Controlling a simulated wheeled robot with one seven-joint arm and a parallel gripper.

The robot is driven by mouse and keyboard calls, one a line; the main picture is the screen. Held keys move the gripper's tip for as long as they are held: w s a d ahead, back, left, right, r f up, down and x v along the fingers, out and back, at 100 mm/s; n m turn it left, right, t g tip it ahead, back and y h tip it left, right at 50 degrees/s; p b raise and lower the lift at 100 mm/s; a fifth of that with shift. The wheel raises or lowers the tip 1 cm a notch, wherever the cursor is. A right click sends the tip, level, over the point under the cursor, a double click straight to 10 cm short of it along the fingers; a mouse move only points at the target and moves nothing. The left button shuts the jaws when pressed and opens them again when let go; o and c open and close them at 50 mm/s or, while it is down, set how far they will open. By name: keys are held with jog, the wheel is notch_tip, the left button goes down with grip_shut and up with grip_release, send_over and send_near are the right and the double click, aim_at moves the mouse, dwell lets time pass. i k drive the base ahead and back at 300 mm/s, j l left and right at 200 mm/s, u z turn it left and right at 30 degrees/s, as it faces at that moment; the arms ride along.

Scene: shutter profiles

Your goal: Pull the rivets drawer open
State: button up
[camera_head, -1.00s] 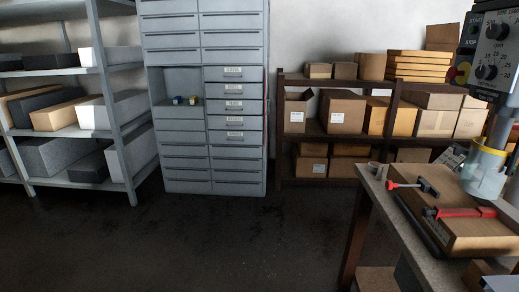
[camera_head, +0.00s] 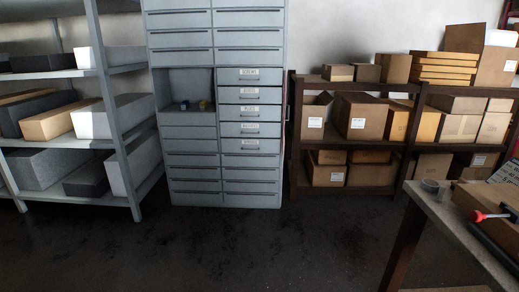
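A tall grey drawer cabinet (camera_head: 194,172) stands against the back wall, left of the middle. Its right column has several labelled drawers, from an upper one (camera_head: 250,75) down to a lower one (camera_head: 250,146). All of them look shut. The label print is too small to read, so I cannot tell which is the rivets drawer. My gripper is not in view.
A grey shelf rack (camera_head: 112,125) stands left of the cabinet, and a dark rack (camera_head: 350,177) with cardboard boxes stands right. A workbench (camera_head: 440,208) with a red-handled tool is at the right edge. The dark floor (camera_head: 240,250) before the cabinet is clear.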

aim_at(228, 94)
jog(key=i+j, duration=0.15)
jog(key=i, duration=0.7)
jog(key=i+j, duration=0.1)
jog(key=i, duration=0.75)
jog(key=i+j, duration=0.15)
jog(key=i, duration=0.65)
jog(key=i+j, duration=0.1)
jog(key=i, duration=0.75)
jog(key=i+l, duration=0.2)
jog(key=i, duration=0.35)
jog(key=i+l, duration=0.2)
jog(key=i, duration=0.3)
